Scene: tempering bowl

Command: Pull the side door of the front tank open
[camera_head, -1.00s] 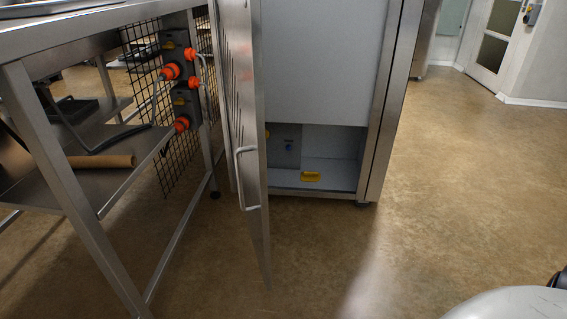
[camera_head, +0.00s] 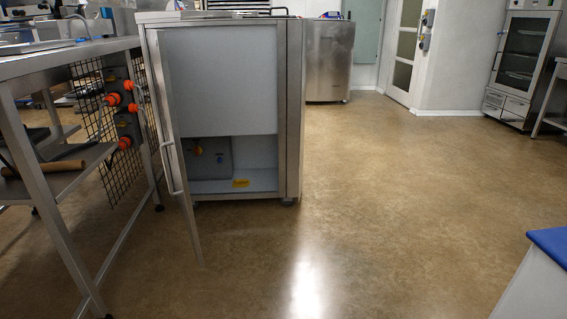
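The front tank (camera_head: 292,120) is a stainless steel cabinet left of centre in the head view. Its side door (camera_head: 171,130) stands wide open, swung out toward me on the left edge and seen nearly edge-on. The door's bar handle (camera_head: 172,172) is on its outer face. Inside the opening are a pale panel (camera_head: 222,80), a grey box with small knobs (camera_head: 208,158) and a yellow label (camera_head: 241,184). Neither of my grippers shows in the view.
A steel table (camera_head: 40,185) with a lower shelf and a wire mesh panel with orange plugs (camera_head: 113,99) stands close left of the door. Another steel tank (camera_head: 328,60) is behind. A blue-topped unit (camera_head: 550,245) is at the right edge. The middle floor is clear.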

